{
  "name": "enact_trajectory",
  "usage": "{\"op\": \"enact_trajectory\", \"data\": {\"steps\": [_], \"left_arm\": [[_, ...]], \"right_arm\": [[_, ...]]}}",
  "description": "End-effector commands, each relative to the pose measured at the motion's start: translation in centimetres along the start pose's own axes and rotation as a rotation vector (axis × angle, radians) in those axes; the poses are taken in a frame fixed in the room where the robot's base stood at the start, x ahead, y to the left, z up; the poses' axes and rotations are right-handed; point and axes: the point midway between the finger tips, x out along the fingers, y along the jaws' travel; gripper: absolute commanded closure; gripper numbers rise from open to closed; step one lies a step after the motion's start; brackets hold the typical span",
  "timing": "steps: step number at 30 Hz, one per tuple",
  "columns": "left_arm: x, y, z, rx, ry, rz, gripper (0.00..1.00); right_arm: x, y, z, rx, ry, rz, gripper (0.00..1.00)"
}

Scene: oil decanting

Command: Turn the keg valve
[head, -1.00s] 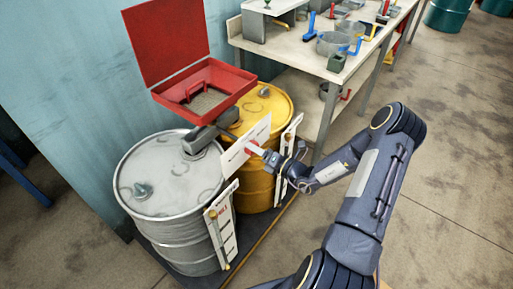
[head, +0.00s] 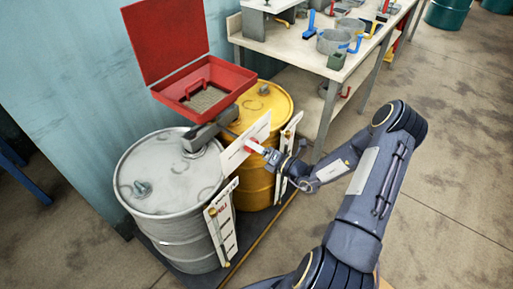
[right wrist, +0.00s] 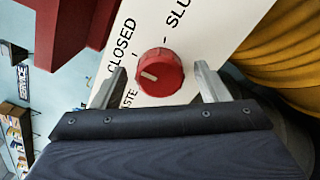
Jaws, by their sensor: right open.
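The valve knob is a round red knob (right wrist: 160,73) with a pale pointer mark, on a white panel (right wrist: 205,30) lettered "CLOSED", "SLU" and "STE", the words partly hidden or cut off. In the head view the white panel (head: 240,148) stands above and between the grey drum (head: 160,200) and the yellow drum (head: 268,104). My right gripper (head: 267,153) is at the knob. In the right wrist view its open fingers (right wrist: 161,84) stand either side of the knob, with gaps showing. My left gripper is out of view.
An open red box (head: 190,92) sits above the drums, over a grey valve body (head: 203,132). White gauge strips (head: 222,222) stand before the drums. A workbench (head: 300,56) with tools and pans is behind. The floor at right is clear.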

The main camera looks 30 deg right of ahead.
Motion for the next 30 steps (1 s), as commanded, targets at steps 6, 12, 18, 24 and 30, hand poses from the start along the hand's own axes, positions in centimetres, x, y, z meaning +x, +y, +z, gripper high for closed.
{"op": "enact_trajectory", "data": {"steps": [6,12,18,24,30], "left_arm": [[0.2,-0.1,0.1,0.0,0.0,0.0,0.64],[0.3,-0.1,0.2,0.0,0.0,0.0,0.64],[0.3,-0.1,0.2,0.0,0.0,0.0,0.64],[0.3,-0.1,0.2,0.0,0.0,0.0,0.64],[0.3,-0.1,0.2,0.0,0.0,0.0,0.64]], "right_arm": [[-3.5,-0.2,0.1,-0.001,-0.003,-0.005,0.32],[-6.4,-0.1,0.0,0.0,-0.001,-0.004,0.32],[-7.5,-0.1,0.0,0.001,0.0,-0.001,0.32],[-7.5,0.0,0.0,0.001,0.0,-0.001,0.32],[-7.5,0.0,0.0,0.001,0.0,-0.001,0.32]]}}
